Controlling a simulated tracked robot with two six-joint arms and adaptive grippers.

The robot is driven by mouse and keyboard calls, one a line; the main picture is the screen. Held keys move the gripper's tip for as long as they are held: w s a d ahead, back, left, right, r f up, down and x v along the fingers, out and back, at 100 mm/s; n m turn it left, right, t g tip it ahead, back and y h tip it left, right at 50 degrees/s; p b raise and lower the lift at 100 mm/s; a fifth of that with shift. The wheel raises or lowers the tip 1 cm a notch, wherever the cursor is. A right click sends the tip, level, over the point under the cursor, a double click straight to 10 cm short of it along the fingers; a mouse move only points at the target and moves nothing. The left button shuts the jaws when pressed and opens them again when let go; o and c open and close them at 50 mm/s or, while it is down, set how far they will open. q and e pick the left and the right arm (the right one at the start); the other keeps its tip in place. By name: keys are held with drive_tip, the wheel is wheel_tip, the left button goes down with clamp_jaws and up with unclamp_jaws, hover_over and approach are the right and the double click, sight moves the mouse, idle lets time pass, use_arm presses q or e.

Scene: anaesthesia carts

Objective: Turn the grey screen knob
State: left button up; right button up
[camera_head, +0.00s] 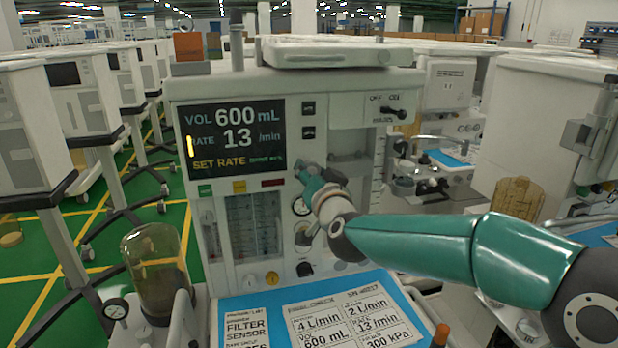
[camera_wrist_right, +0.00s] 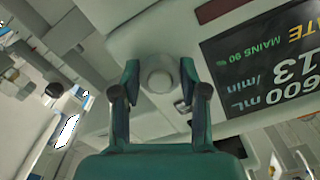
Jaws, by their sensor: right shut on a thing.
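The cart's dark screen (camera_head: 236,138) reads VOL 600 mL, RATE 13 /min and SET RATE, with a yellow bar left of the rate line. My right gripper (camera_head: 308,172) reaches in from the right to the panel just right of and below the screen. In the right wrist view a pale grey round knob (camera_wrist_right: 160,74) sits between the fingertips of my right gripper (camera_wrist_right: 160,82), which is shut on it. In the head view the gripper hides the knob. The screen (camera_wrist_right: 268,75) also shows, tilted, in the wrist view. My left gripper is not in view.
A blue mat (camera_head: 232,309) with printed cards lies on the work shelf. A glass canister (camera_head: 158,272) stands at the left. Other carts stand on both sides.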

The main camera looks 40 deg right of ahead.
drive_tip(key=o, duration=1.1)
drive_tip(key=shift+w, duration=0.15)
drive_tip(key=shift+o, duration=0.2)
drive_tip(key=v, duration=1.2)
